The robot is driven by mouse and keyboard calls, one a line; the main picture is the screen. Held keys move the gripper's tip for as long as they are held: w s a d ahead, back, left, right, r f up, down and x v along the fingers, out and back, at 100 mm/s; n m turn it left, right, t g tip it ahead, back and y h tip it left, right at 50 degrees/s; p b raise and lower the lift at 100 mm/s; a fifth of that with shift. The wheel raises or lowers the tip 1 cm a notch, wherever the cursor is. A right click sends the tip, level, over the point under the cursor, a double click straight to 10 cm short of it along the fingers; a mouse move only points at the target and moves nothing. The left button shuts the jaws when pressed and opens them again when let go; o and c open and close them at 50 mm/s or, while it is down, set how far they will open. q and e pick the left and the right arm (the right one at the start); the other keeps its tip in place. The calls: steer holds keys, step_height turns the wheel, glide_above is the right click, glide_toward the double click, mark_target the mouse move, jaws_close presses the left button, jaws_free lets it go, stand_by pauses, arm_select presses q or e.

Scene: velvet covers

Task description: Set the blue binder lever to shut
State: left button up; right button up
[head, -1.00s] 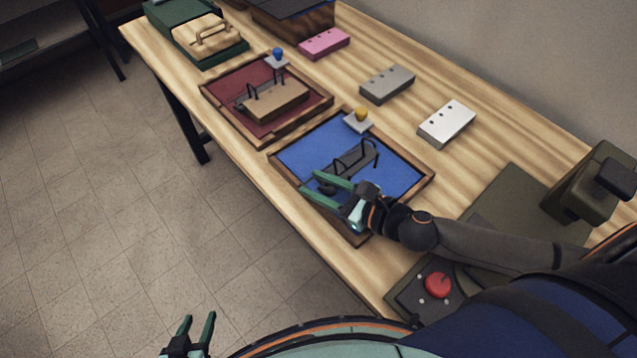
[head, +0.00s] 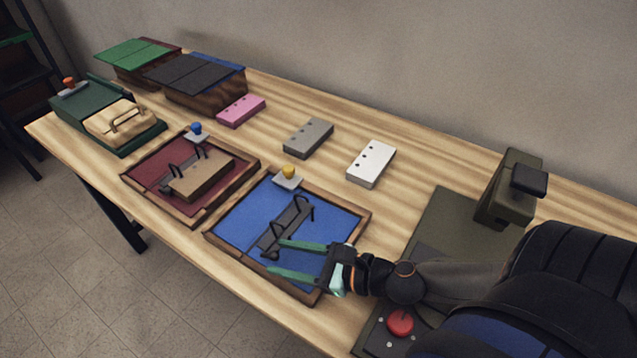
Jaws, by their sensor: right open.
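The blue binder (head: 240,213) lies open in a wooden-edged tray at the middle front of the table. Its dark ring mechanism (head: 285,228) runs across it, with the black rings standing up. The lever is at the near end of the mechanism, close to my right fingers; it is small and its setting is hard to tell. My right gripper (head: 275,258) is open, its two green fingers pointing left over the near part of the binder. My left gripper is out of view.
A red binder (head: 150,172) holding a brown block lies to the left. Yellow (head: 289,172) and blue (head: 196,128) knobs stand behind the binders. Pink, grey and white (head: 371,163) punched blocks lie farther back. An olive machine (head: 510,190) and red button (head: 400,322) are right.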

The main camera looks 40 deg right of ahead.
steer(key=shift+b+v, duration=0.4)
steer(key=shift+v, duration=2.9)
steer(key=shift+s+a, duration=0.1)
